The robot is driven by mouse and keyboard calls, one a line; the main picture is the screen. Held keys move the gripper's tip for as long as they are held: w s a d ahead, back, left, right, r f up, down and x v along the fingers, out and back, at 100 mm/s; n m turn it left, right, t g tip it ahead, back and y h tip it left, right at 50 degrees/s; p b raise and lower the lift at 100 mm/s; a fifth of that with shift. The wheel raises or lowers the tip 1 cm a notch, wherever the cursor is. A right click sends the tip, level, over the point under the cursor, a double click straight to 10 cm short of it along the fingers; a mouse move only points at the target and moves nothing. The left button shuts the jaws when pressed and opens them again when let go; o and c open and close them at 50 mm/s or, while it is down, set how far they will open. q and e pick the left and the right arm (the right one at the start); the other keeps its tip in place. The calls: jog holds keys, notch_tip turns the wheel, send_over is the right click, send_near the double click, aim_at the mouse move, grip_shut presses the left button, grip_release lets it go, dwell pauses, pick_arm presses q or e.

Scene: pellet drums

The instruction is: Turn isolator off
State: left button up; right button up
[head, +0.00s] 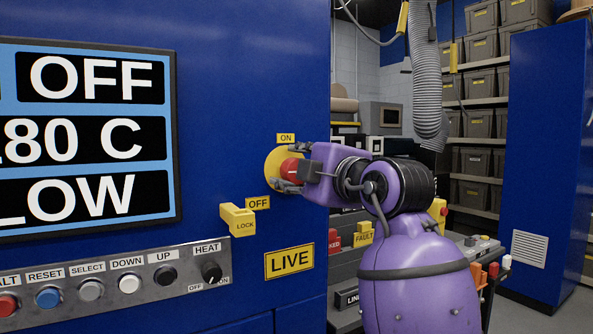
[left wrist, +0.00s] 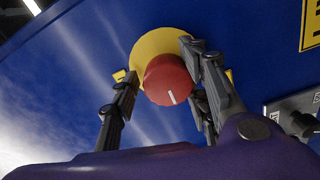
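The isolator is a red rotary knob (head: 290,170) on a round yellow plate (head: 271,163), fixed to the blue cabinet. An ON label (head: 286,138) is above it and an OFF label (head: 257,203) is below left. My left gripper (head: 294,168) is at the knob, one finger above and one below. In the left wrist view the red knob (left wrist: 168,80), with a white mark near its lower edge, sits between the open fingers of the left gripper (left wrist: 163,78). A gap shows on the left finger's side; the right finger is close to or touching the knob. My right gripper is out of view.
A yellow LOCK piece (head: 238,220) sticks out below left of the knob, and a LIVE sign (head: 289,261) is below. A button panel (head: 110,285) and a display (head: 85,135) are at left. Beyond the cabinet edge are a grey hose (head: 426,80) and shelves with boxes.

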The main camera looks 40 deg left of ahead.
pick_arm(q)
jog(key=shift+o, duration=0.3)
jog(key=shift+s, duration=0.1)
jog(key=v, duration=1.2)
